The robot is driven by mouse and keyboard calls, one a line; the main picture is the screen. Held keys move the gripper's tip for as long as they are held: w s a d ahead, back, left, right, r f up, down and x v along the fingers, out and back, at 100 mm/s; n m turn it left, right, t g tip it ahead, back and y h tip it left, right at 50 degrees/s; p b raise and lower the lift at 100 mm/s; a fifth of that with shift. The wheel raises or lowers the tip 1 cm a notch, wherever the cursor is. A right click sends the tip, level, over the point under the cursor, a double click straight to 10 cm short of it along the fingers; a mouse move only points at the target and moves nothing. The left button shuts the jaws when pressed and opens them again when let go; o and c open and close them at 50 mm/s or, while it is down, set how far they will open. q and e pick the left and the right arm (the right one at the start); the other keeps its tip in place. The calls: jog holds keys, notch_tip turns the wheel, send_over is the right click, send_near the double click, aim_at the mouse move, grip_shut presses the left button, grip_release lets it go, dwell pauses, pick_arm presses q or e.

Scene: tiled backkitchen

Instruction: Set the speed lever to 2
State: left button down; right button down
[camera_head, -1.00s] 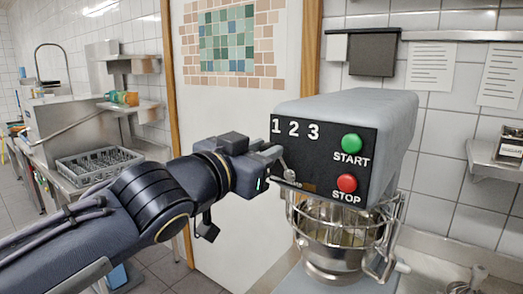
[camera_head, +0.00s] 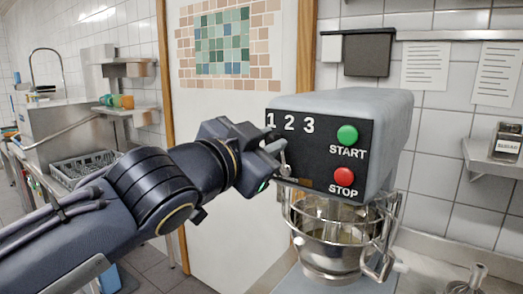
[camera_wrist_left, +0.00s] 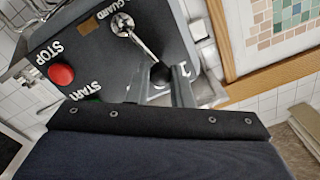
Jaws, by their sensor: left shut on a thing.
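The mixer (camera_head: 350,105) has a black front panel with the numbers 1, 2 and 3 (camera_head: 290,123) along its upper left. Its silver speed lever (camera_head: 285,160) pivots below the numbers and leans up and slightly left. In the left wrist view the lever (camera_wrist_left: 136,42) runs from its round pivot to a dark knob (camera_wrist_left: 160,74). My left gripper (camera_head: 276,149) reaches in from the left and is shut on the lever at its knob end. The fingers partly cover the knob and numbers in the left wrist view (camera_wrist_left: 160,87). My right gripper is not in view.
A green START button (camera_head: 347,135) and a red STOP button (camera_head: 343,176) sit right of the lever. A steel bowl (camera_head: 330,240) with a wire guard (camera_head: 392,215) is below the panel. A wall shelf (camera_head: 490,160) holds a sugar jar (camera_head: 507,142) at the right.

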pick_arm(q)
jog(key=shift+s+d+m+b, duration=0.2)
jog(key=shift+d+m+b, duration=0.05)
jog(key=shift+m, duration=0.4)
jog(key=shift+s+d+m+b, duration=0.2)
jog(key=shift+d+m+b, duration=0.05)
jog(key=shift+m, duration=0.4)
jog(key=shift+r, duration=0.1)
jog(key=c, duration=1.3)
grip_release()
jog(key=b+v, duration=0.1)
jog(key=v, duration=0.6)
jog(key=shift+s+a+b, duration=0.25)
jog(key=shift+s+b, duration=0.05)
jog(key=shift+s, duration=0.05)
